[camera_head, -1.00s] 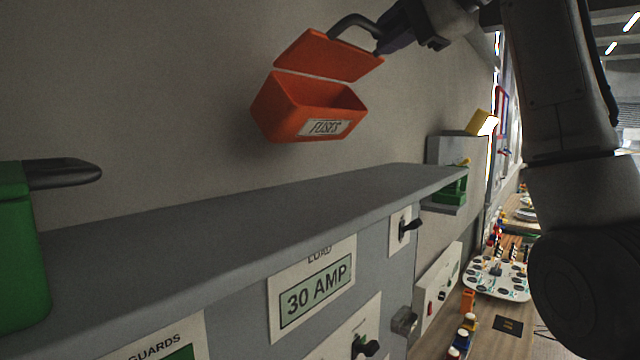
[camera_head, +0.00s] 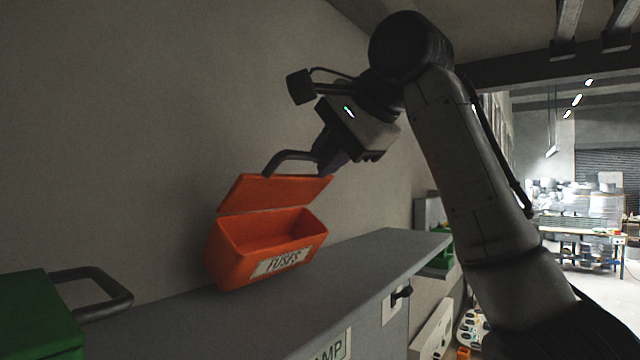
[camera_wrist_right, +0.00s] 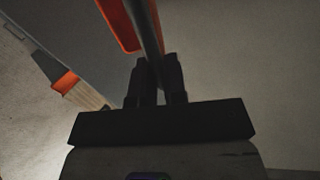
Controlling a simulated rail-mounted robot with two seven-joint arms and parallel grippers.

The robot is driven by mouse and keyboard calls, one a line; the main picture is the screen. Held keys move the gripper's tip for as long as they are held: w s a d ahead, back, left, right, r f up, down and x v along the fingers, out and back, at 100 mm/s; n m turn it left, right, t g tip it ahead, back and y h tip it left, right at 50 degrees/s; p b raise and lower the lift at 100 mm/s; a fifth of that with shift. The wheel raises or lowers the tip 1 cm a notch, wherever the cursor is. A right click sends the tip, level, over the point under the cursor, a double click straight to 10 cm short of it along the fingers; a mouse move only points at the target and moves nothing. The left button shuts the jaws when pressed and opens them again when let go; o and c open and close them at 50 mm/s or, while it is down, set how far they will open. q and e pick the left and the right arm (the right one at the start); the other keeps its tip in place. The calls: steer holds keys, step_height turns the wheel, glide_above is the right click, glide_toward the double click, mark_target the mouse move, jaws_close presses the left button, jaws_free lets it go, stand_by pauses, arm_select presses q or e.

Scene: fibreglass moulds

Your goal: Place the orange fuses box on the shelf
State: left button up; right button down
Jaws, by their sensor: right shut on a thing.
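The orange fuses box (camera_head: 268,248) hangs tilted with its lid (camera_head: 275,193) raised and its "FUSES" label facing front. It is over the grey shelf (camera_head: 330,275), near the shelf's back edge and the wall; I cannot tell whether its underside touches the shelf. My right gripper (camera_head: 328,165) is shut on the dark handle (camera_head: 290,158) at the box's lid. In the right wrist view the fingers (camera_wrist_right: 157,75) close around the handle bar, with part of the orange box (camera_wrist_right: 118,22) beyond. My left gripper is not in view.
A green box (camera_head: 35,315) with a dark handle stands at the left end of the shelf. The shelf top between it and the right end is clear. A green object (camera_head: 441,258) sits beyond the shelf's right end. The wall rises close behind the shelf.

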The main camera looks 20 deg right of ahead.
steer(key=shift+w+a+f+p, duration=0.1)
steer(key=shift+w+a+f, duration=0.05)
steer(key=shift+f, duration=0.65)
steer(key=shift+w+a+f+p, duration=0.1)
steer(key=shift+w+a+f, duration=0.1)
steer(key=shift+f, duration=0.6)
steer(key=shift+w+a+f+p, duration=0.1)
steer(key=shift+w+f, duration=0.05)
steer(key=shift+f, duration=0.65)
steer(key=c, duration=1.4)
jaws_free()
steer(key=shift+f, duration=0.15)
steer(key=shift+o, duration=1.2)
steer(key=shift+r, duration=0.2)
steer(key=shift+s, duration=0.15)
steer(key=b+v, duration=0.4)
steer(key=v, duration=0.8)
